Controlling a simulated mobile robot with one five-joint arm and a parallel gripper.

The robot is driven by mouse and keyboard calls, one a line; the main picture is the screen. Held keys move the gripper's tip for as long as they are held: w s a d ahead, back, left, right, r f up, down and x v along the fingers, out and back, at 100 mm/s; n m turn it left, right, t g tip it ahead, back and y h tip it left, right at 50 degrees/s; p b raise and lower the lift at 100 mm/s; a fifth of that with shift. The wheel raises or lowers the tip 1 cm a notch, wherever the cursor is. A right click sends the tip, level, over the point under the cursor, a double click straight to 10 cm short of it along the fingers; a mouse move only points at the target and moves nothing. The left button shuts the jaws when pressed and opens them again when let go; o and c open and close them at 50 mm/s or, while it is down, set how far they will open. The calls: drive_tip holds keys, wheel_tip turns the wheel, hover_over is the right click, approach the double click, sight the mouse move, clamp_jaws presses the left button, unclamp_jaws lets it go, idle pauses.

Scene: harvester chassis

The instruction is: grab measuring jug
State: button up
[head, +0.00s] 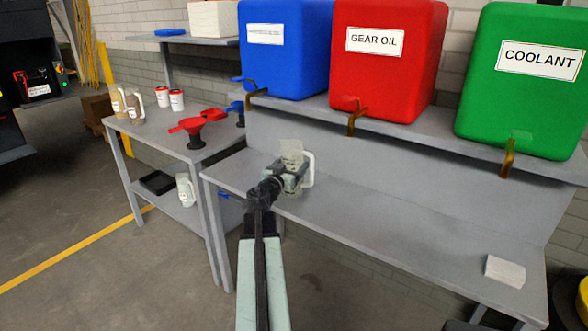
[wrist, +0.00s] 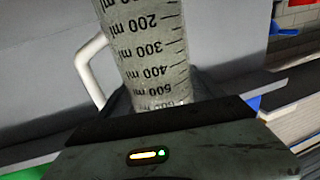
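The clear measuring jug (head: 292,151) with a white handle is at the grey workbench, in front of the blue tank. In the wrist view the jug (wrist: 153,50) fills the upper middle, with its black millilitre marks upside down and its handle on the left. My gripper (head: 290,178) is right at the jug and covers part of it. Dark finger parts show on both sides of the jug in the wrist view, but whether they press on it is not clear. The jug's base on the bench is hidden.
Blue (head: 284,60), red (head: 385,70) and green (head: 520,95) tanks with taps stand on a shelf above the bench (head: 390,235). A white block (head: 505,271) lies at the right. The left table holds red funnels (head: 190,125) and jugs; another jug (head: 186,190) is below.

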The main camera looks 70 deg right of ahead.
drive_tip(key=c, duration=0.5)
drive_tip(key=shift+r, duration=0.1)
